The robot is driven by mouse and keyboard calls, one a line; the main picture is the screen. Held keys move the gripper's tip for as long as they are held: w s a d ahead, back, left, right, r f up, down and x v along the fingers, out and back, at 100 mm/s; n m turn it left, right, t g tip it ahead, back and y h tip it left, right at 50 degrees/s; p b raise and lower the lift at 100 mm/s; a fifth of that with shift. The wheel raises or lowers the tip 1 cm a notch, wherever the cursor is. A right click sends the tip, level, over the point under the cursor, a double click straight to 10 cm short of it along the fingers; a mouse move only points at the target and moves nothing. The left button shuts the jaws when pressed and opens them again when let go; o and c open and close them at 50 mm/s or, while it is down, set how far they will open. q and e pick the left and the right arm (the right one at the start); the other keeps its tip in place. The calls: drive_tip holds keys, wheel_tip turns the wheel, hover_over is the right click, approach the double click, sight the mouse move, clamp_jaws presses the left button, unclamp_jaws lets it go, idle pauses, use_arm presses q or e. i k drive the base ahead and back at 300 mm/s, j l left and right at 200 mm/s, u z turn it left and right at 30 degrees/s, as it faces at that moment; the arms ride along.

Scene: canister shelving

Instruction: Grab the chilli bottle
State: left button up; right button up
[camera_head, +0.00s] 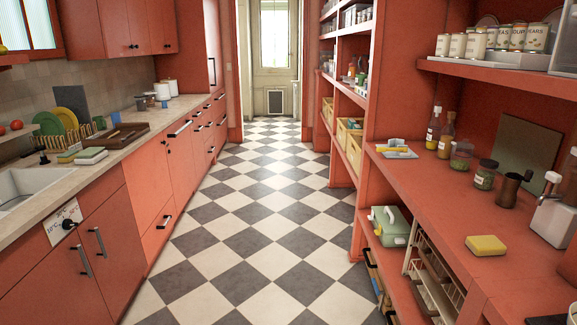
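Two slim bottles stand upright on the red shelf counter at the right. One bottle (433,129) has a dark body and a pale label; the other bottle (446,136) is reddish-brown with a pale label and stands just to its right. The labels are too small to read, so I cannot tell which is the chilli bottle. Neither of my grippers is in view, and nothing touches the bottles.
Two jars (461,155) (485,175), a dark mug (508,189), a yellow sponge (486,245) and a white dispenser (553,212) share the red counter (430,185). A shelf with canisters (516,37) hangs above. The checkered floor (255,220) is clear between the cabinets.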

sight(353, 65)
drive_tip(key=i, duration=5.1)
drive_tip(key=i+j+z, duration=0.15)
drive_tip(key=i+z, duration=0.2)
drive_tip(key=i, duration=0.25)
drive_tip(key=i+j+z, duration=0.3)
drive_tip(key=i, duration=0.3)
drive_tip(key=i+j+z, duration=0.35)
drive_tip(key=i+j, duration=0.1)
drive_tip(key=i, duration=0.1)
